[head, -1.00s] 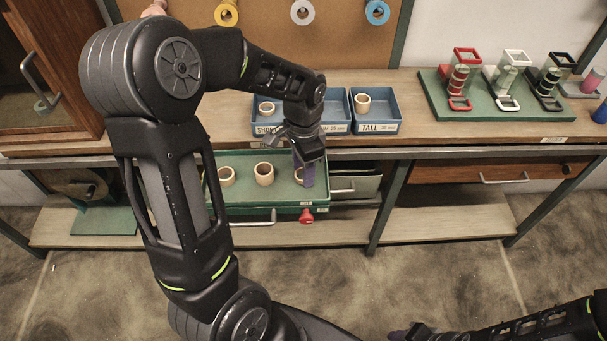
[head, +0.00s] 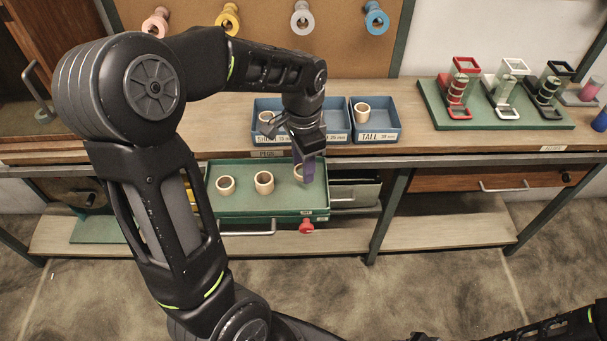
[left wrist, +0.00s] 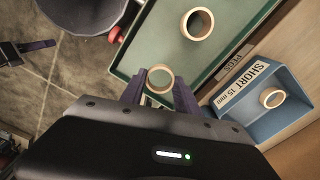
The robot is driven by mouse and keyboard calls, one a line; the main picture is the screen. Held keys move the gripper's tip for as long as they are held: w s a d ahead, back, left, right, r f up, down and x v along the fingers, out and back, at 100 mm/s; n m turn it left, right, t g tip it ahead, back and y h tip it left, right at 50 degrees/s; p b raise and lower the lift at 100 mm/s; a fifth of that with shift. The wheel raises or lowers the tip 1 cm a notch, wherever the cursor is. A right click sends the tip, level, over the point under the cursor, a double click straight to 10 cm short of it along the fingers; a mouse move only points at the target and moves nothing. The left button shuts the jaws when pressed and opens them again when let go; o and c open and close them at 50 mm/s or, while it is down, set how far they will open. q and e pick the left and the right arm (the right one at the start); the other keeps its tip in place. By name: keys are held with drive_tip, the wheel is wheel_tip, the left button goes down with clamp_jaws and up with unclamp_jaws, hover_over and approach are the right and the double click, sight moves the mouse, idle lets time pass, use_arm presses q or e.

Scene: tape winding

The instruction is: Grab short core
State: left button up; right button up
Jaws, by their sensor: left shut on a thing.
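My left gripper (head: 305,172) is shut on a short tan ring core (head: 298,171) above the right part of the green drawer tray (head: 245,206). In the left wrist view the core (left wrist: 160,79) sits between the two purple fingers. Two more tan cores stand in the tray, one at the left (head: 225,185) and one in the middle (head: 264,182). My right gripper (head: 422,337) barely shows at the bottom edge, and its jaws cannot be made out.
Blue bins stand on the bench above the tray. The SHORT bin (left wrist: 262,118) and the TALL bin (head: 376,136) each hold a core. A green board (head: 440,115) with tape stands is at the right. A red knob (head: 306,227) is below the tray.

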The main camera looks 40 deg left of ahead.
use_arm(q)
wheel_tip(320, 180, up, 5)
drive_tip(key=shift+r, duration=0.1)
idle(0.7)
